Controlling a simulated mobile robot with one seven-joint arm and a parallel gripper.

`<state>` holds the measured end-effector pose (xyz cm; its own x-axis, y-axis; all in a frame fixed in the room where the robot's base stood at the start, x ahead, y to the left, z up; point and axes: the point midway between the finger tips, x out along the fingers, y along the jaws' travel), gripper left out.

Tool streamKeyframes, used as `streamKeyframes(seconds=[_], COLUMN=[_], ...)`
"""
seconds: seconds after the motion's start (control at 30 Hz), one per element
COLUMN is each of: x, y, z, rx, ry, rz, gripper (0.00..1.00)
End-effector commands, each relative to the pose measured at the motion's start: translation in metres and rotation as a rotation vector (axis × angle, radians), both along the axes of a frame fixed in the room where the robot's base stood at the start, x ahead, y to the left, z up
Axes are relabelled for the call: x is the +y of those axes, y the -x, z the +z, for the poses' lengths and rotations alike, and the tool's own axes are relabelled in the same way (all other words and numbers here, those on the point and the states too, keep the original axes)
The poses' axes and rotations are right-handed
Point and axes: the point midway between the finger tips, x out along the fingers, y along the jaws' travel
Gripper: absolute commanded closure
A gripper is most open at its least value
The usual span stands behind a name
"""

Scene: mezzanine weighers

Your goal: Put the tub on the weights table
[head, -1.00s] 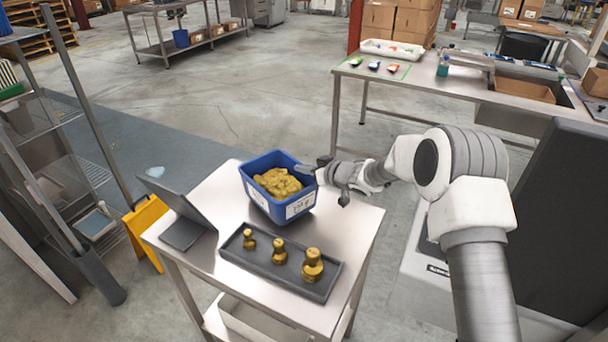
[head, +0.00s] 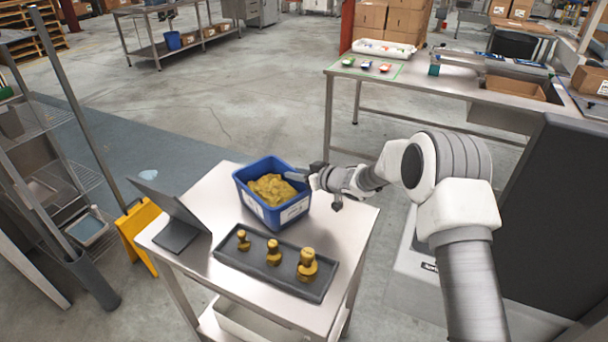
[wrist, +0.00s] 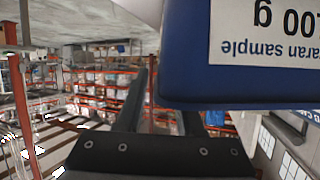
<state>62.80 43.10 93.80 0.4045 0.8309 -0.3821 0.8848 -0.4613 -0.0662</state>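The tub (head: 291,212) is blue, labelled and full of yellow pieces. It is upright at the back of the weights table (head: 345,222), a small steel-topped table; I cannot tell whether its base touches the top. My gripper (head: 299,175) is at the tub's right rim, shut on its wall. In the wrist view the tub (wrist: 185,75) is close, with its white label upside down. One finger (wrist: 132,103) shows beside the tub's edge; the other is partly hidden behind it.
On the same table, a dark tray (head: 228,257) with three brass weights lies just in front of the tub. A tablet-like display (head: 170,208) stands at the left. A larger steel table (head: 440,92) is at the back right. A yellow floor sign (head: 138,232) stands at the left.

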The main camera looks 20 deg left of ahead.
Motion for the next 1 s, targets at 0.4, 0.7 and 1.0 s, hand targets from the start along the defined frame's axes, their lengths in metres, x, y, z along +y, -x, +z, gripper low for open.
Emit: streamKeyframes(seconds=[0.4, 0.7, 1.0], x=[-0.054, -0.093, -0.1], y=[0.025, 0.045, 0.049], z=[0.026, 0.044, 0.047], rx=[0.0, 0.0, 0.0], ry=[0.0, 0.0, 0.0], rz=[-0.002, -0.001, 0.001], gripper=[0.64, 0.64, 0.64])
